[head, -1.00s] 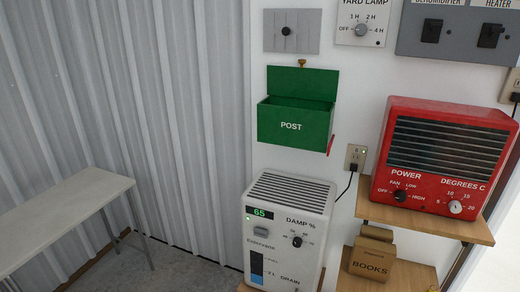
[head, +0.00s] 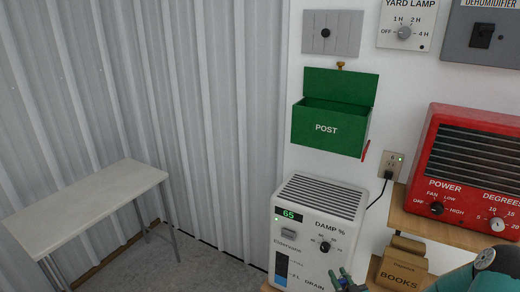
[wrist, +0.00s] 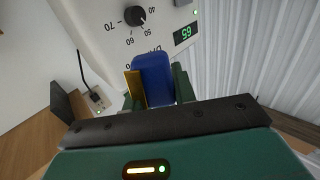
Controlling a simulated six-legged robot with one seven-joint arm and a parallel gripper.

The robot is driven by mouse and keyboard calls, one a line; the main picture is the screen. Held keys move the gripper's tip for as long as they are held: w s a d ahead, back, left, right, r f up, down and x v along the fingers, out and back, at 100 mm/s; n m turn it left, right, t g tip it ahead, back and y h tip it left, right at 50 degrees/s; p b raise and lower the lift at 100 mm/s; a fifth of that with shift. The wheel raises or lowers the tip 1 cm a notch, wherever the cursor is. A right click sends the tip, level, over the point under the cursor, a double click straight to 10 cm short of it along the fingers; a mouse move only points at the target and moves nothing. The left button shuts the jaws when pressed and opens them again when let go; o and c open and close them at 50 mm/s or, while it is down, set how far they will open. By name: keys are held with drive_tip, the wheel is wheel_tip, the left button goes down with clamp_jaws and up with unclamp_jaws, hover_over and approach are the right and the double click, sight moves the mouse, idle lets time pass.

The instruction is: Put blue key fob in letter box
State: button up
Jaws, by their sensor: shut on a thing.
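The green letter box (head: 330,132), marked POST, hangs on the white wall in the head view, with its lid raised and its top open. My gripper (head: 346,284) shows at the bottom edge of the head view, below the letter box and in front of the dehumidifier. In the wrist view my gripper (wrist: 155,92) is shut on the blue key fob (wrist: 153,78). A yellow-gold strip (wrist: 135,88) lies along one side of the fob. The letter box is not in the wrist view.
The white dehumidifier (head: 317,212) stands below the letter box. An outlet (head: 391,164) with a cord is between. A pale table (head: 85,208) stands at left; floor beside it is clear.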

drive_tip(key=a+r+n+g+y, duration=0.25)
drive_tip(key=a+r+y, duration=0.2)
drive_tip(key=a, duration=0.65)
wheel_tip(320, 180, down, 7)
drive_tip(key=w+m+t+h, duration=0.1)
drive_tip(key=m+h, duration=0.3)
drive_tip(key=h, duration=0.4)
drive_tip(key=shift+w+f+m+t, duration=0.15)
drive_tip(key=shift+w+m+t, duration=0.25)
drive_tip(key=shift+t, duration=0.45)
drive_tip(key=shift+a, duration=0.2)
